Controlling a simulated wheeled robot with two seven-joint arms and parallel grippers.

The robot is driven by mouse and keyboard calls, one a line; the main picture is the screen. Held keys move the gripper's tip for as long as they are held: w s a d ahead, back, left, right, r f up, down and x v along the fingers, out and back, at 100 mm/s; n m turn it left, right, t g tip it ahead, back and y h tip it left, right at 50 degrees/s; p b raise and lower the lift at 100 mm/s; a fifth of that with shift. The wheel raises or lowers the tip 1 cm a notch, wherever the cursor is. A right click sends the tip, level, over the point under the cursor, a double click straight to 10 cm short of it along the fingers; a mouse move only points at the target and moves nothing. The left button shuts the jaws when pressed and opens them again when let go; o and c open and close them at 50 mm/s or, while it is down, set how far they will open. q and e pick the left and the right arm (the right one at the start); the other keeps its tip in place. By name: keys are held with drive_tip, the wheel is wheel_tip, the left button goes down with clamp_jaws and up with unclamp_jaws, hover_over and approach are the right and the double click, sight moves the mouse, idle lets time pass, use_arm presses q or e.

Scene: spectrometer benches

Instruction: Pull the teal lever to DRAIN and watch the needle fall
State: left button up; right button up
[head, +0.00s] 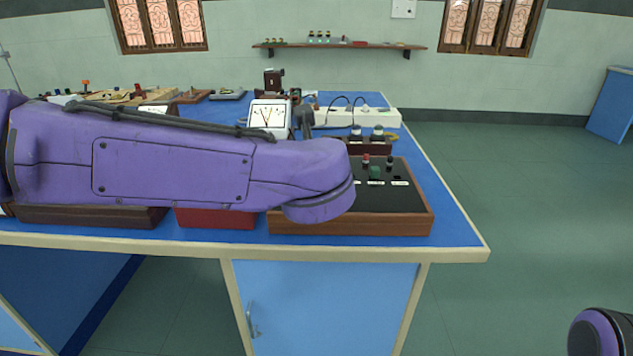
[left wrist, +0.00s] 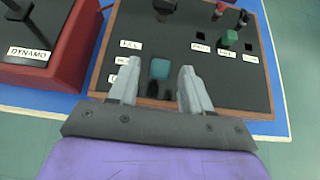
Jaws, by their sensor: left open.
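The teal lever's square knob (left wrist: 160,70) stands on a black panel with a wooden rim, beside a column of white labels. The upper label (left wrist: 130,44) seems to read FILL; the lower ones are too small or partly covered to read. My left gripper (left wrist: 157,77) is open, with one finger on each side of the teal knob; contact cannot be told. In the head view my purple left arm hides that gripper and the lever. A white meter (head: 268,116) with a dark needle stands behind the arm. My right gripper is out of view.
The panel box (head: 350,223) also carries a green knob (left wrist: 230,38), and red and black terminals. A red box (left wrist: 62,68) labelled DYNAMO stands close at its left. A white power strip (head: 355,117) lies behind. The bench's right edge is near.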

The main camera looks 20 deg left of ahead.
use_arm(q)
drive_tip(key=p+v, duration=0.1)
drive_tip(key=v, duration=0.9)
drive_tip(key=shift+s+p, duration=0.15)
drive_tip(key=shift+p, duration=0.25)
drive_tip(key=shift+r, duration=0.15)
